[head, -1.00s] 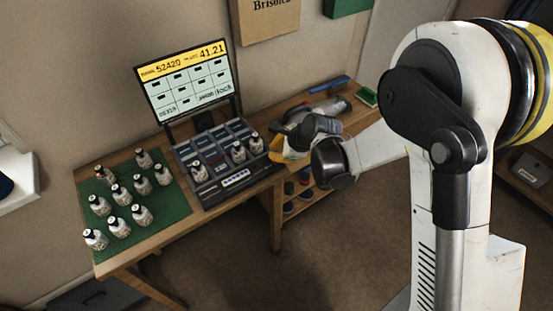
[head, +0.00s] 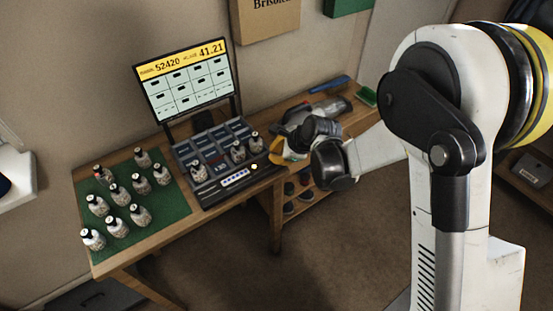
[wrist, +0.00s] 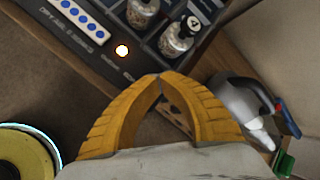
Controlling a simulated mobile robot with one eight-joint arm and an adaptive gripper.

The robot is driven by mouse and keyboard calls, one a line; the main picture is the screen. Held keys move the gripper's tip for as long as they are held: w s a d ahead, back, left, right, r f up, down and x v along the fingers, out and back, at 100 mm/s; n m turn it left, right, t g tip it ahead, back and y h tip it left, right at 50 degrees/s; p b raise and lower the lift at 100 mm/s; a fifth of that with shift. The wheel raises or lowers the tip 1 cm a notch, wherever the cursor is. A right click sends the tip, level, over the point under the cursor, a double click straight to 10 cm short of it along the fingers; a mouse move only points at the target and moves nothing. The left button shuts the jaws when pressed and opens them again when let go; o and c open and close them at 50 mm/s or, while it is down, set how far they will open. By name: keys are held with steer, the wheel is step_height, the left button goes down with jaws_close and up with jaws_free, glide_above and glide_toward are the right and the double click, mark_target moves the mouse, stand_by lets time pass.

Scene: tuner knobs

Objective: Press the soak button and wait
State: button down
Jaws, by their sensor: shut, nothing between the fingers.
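The tuner machine (head: 205,192) stands on the bench with a small round button or lamp (head: 254,167) glowing at the right end of its front panel. The glowing spot (wrist: 122,50) is also clear in the wrist view; its label is too small to read, so I cannot confirm it is the soak button. My gripper (wrist: 160,76) has its yellow fingers shut and empty, with the tips over the panel's edge, to the lower right of the glowing spot and apart from it in the picture. In the head view, my gripper (head: 279,155) is just right of the machine.
Several bottles (head: 116,225) stand on the green mat (head: 175,208). More bottles (head: 238,152) sit in the machine's slots, close to my fingers. The screen (head: 187,85) rises behind. A grey tool (wrist: 238,105) lies to the right of my fingers.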

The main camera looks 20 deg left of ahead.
steer(key=shift+r, duration=0.1)
steer(key=shift+r+p, duration=0.6)
steer(key=shift+r, duration=0.25)
steer(key=shift+r+p, duration=1.6)
steer(key=shift+r, duration=0.95)
